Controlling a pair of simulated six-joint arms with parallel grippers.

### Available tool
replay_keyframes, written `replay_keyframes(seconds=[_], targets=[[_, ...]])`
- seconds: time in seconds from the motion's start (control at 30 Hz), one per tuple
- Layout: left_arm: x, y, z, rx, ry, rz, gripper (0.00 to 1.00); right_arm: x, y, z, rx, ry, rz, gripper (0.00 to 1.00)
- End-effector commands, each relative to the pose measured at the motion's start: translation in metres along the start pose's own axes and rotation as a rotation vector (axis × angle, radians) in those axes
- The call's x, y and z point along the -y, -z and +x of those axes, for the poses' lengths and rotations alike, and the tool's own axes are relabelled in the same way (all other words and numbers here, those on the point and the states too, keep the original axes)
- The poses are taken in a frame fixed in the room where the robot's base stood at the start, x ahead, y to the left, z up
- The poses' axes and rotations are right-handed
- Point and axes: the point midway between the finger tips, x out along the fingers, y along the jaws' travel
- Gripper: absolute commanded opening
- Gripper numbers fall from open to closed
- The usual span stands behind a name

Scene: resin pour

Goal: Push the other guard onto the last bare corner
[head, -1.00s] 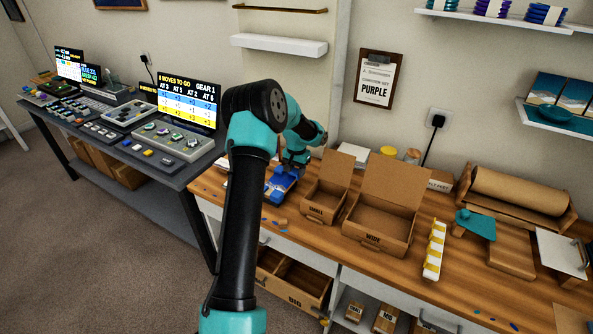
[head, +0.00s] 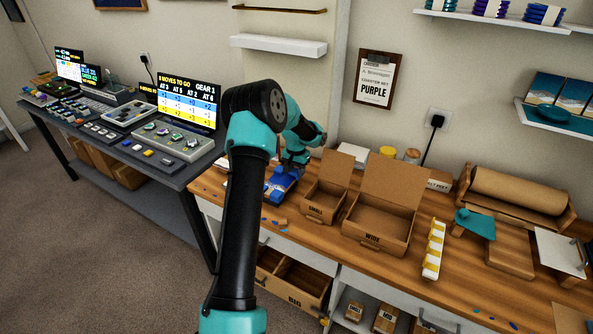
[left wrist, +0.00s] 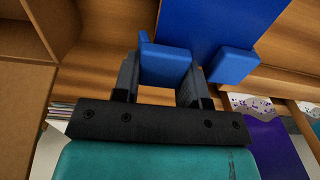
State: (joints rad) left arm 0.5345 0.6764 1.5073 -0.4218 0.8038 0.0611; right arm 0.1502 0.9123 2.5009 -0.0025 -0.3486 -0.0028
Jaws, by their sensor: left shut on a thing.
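A flat blue panel (head: 278,190) lies on the wooden bench left of the small box, and fills the top of the left wrist view (left wrist: 212,22). One blue guard (left wrist: 235,66) sits on a near corner of the panel. My left gripper (left wrist: 162,80) is shut on another blue guard (left wrist: 165,62), which is at the panel's edge by the other near corner. I cannot tell whether it is fully seated. In the head view my left gripper (head: 290,171) is low over the panel and partly hides it. My right gripper is not in view.
An open small cardboard box (head: 325,199) stands close right of the panel, with a wide one (head: 380,228) beyond it. A white tray with yellow pieces (head: 434,248) is further right. Small blue bits (head: 275,222) lie near the bench's front edge.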

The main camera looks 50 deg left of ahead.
Motion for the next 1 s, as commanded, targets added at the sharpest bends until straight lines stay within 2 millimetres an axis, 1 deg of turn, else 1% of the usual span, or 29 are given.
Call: replay_keyframes(seconds=[0.03, 0.53, 0.57, 0.6, 0.73, 0.87, 1.0], targets=[[0.000, -0.007, 0.018, 0.024, -0.008, 0.000, 0.17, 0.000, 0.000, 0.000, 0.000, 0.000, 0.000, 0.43], [0.001, -0.008, 0.022, 0.022, -0.008, 0.001, 0.17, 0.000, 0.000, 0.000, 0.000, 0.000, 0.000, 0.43], [0.001, -0.008, 0.022, 0.022, -0.008, 0.001, 0.42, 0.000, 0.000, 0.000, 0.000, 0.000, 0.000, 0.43], [0.001, -0.008, 0.022, 0.022, -0.008, 0.001, 0.46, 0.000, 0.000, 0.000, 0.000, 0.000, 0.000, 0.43], [0.001, -0.008, 0.022, 0.022, -0.008, 0.001, 0.58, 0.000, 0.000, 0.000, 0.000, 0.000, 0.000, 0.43], [0.001, -0.008, 0.017, 0.022, -0.007, 0.001, 0.59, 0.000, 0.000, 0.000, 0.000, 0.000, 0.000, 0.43], [0.001, -0.008, 0.007, 0.023, -0.007, 0.001, 0.65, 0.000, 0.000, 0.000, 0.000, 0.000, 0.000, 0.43]])
